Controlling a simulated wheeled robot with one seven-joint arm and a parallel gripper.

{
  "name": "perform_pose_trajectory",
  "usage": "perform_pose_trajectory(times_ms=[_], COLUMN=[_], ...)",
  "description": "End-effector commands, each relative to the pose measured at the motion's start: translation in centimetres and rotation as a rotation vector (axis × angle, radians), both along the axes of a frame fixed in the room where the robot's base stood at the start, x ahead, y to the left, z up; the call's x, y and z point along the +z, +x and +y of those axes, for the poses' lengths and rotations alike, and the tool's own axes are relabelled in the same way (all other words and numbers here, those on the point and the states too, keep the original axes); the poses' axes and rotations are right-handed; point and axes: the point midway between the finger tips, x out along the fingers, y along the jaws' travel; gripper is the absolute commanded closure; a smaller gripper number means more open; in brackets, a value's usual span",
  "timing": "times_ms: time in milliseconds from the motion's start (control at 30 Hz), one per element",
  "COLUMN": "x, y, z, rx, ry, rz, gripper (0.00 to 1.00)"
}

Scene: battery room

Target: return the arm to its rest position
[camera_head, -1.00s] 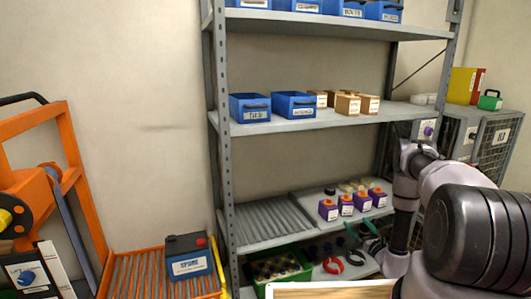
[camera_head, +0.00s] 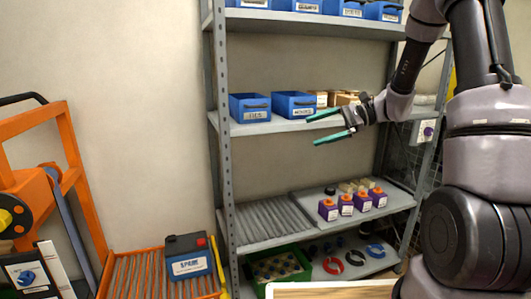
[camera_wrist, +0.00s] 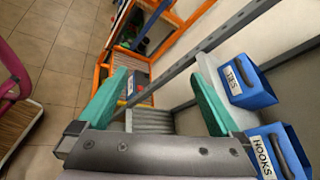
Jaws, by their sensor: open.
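My gripper (camera_head: 330,127) is raised in front of the shelf rack, pointing left, with its two green fingers spread apart and nothing between them. In the head view it is at about the height of the middle shelf (camera_head: 285,125), just right of and below the blue bin marked HOOKS (camera_head: 294,105). In the wrist view the open fingers (camera_wrist: 160,97) show with a gap between them. The blue bins marked TIES (camera_wrist: 247,82) and HOOKS (camera_wrist: 280,152) lie to the right of the fingers there.
Purple boxes with orange tops (camera_head: 345,204) stand on the lower shelf. A green crate (camera_head: 259,285) and coloured rings are on the bottom shelf. A dark battery (camera_head: 188,257) sits on an orange roller stand (camera_head: 118,277) at left. The air left of my gripper is clear.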

Motion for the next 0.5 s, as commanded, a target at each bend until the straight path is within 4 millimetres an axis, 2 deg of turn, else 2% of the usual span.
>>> perform_pose_trajectory(times_ms=[33,233,500], x=[1.5,4.7,7.7], y=[-1.7,-8.1,-15.1], z=[0.3,-0.1,-2.9], rx=[0.037,0.155,0.227], ry=[-0.062,-0.331,-0.698], rz=[-0.041,-0.188,-0.439], gripper=[0.00,0.00,0.00])
